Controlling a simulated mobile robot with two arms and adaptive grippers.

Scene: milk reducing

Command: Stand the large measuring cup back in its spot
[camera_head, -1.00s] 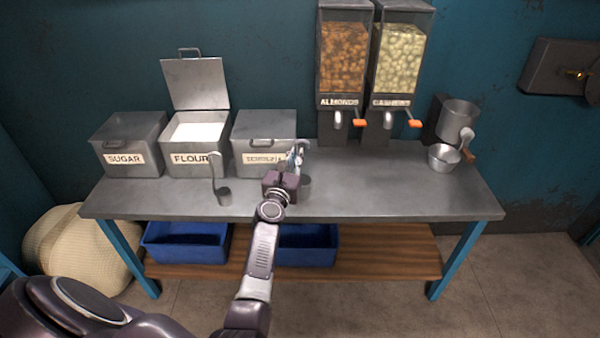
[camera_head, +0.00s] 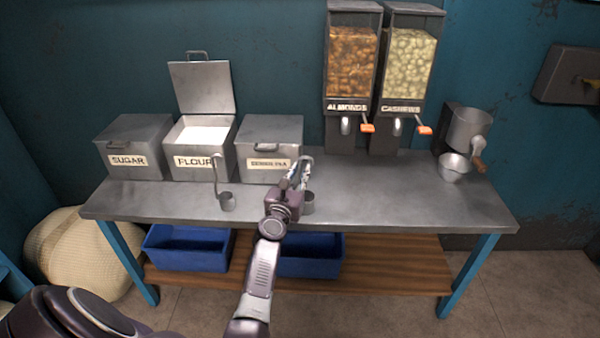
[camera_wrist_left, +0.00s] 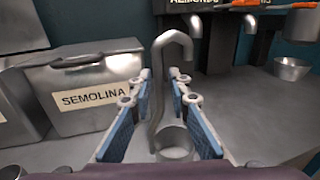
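A metal measuring cup (camera_head: 309,203) with a tall hooked handle stands on the table, partly hidden behind my left gripper (camera_head: 297,174). In the left wrist view the cup (camera_wrist_left: 174,143) stands upright with its handle between the two blue-padded fingers of my left gripper (camera_wrist_left: 160,90). The fingers are apart, with gaps beside the handle. Another hooked measuring cup (camera_head: 227,201) stands further left, in front of the flour bin. I cannot tell surely which cup is the large one. My right gripper is out of view.
Sugar (camera_head: 133,145), flour (camera_head: 205,163) and semolina (camera_head: 270,150) bins line the back left; the flour lid is up. Almond (camera_head: 350,65) and cashew (camera_head: 408,65) dispensers stand behind. A mill with a metal bowl (camera_head: 454,168) is at right. The table's (camera_head: 410,205) right front is clear.

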